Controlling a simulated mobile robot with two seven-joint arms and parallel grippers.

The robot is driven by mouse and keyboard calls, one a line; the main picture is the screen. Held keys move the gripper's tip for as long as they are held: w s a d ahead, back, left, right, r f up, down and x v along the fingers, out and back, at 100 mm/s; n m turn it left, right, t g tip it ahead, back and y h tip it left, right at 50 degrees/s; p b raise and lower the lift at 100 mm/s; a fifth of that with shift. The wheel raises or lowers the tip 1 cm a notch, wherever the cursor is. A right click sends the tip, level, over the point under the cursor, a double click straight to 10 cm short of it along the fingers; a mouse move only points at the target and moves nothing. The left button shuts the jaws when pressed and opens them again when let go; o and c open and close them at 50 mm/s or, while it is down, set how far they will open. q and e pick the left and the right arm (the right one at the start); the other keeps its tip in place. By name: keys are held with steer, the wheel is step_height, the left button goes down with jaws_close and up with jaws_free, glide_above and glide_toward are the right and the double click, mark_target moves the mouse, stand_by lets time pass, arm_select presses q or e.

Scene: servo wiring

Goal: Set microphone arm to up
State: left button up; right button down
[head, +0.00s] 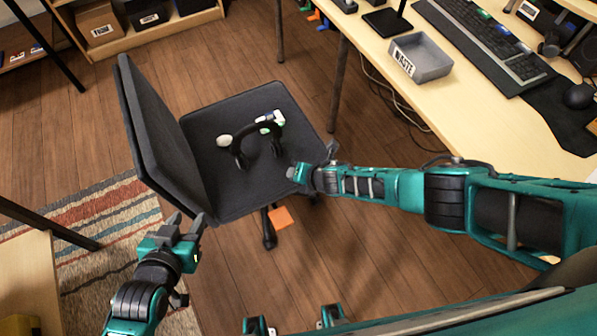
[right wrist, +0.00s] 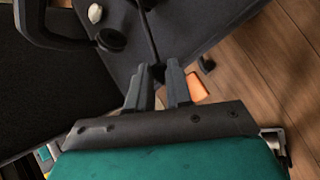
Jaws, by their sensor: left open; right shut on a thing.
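A black headset (head: 258,131) stands on the dark chair seat (head: 229,111), its curved band raised. In the right wrist view, part of its band (right wrist: 40,22) and a round dark ear cup (right wrist: 111,39) show at the upper left. A thin dark rod (right wrist: 148,30), which looks like the microphone arm, runs down to my right fingertips. My right gripper (head: 293,169) is low beside the headset and shut on this rod; it also shows in the right wrist view (right wrist: 159,69). My left gripper (head: 187,221) is open and empty in front of the chair's backrest.
The chair's backrest (head: 155,145) rises left of the seat. A small white object (head: 224,141) and a white-green one (head: 268,122) are near the headset. A desk (head: 465,122) with a grey tray (head: 421,63) and keyboard (head: 486,45) stands right. An orange piece (head: 283,216) lies below the seat.

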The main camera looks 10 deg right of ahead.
steer(key=shift+a+r+p, duration=0.1)
steer(key=shift+r+p, duration=0.1)
steer(key=shift+p, duration=0.1)
stand_by(0.4)
steer(key=c, duration=1)
jaws_free()
steer(key=shift+w, duration=0.1)
steer(key=shift+p+v, duration=0.7)
steer(key=shift+v, duration=5.8)
steer(key=shift+w, duration=0.1)
